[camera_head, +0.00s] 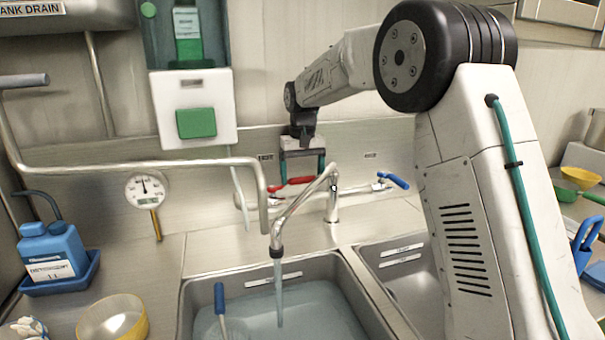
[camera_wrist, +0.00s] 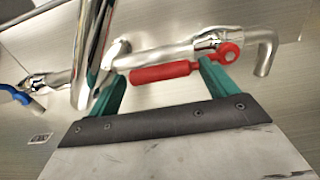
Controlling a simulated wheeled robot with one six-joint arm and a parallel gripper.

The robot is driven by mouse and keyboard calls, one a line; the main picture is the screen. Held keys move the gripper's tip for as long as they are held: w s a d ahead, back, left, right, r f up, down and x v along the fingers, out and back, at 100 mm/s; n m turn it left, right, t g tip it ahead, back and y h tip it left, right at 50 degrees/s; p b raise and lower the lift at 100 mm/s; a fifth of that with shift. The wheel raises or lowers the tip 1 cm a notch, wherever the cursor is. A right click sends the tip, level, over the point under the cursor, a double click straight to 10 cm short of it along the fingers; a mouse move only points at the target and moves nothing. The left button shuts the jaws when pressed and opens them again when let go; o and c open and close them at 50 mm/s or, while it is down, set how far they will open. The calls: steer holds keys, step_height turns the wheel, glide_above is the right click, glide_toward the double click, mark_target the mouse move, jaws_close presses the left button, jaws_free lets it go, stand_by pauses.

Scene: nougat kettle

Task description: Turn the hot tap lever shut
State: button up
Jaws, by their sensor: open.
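The red hot tap lever (camera_head: 297,181) sits on the chrome tap behind the sinks, lying roughly level along the wall. In the wrist view its red grip (camera_wrist: 165,73) spans most of the gap between my fingers, with its round red hub (camera_wrist: 229,52) at the right finger. My gripper (camera_head: 302,171) is open above and around the lever, its teal fingers pointing down. I cannot tell whether either finger touches it. The chrome spout (camera_head: 300,208) runs water (camera_head: 279,295) into the left sink. In the wrist view the spout (camera_wrist: 88,45) crosses close by the left finger.
The blue lever (camera_head: 394,180) is to the right on the same tap. The left sink (camera_head: 195,300) holds water; the right sink (camera_head: 375,255) is beside it. A bent metal pipe (camera_head: 130,165) and a dial thermometer (camera_head: 146,188) stand left of the tap.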

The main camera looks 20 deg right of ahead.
steer(key=c, duration=1.4)
steer(key=shift+s+m, duration=0.6)
steer(key=shift+m, duration=0.2)
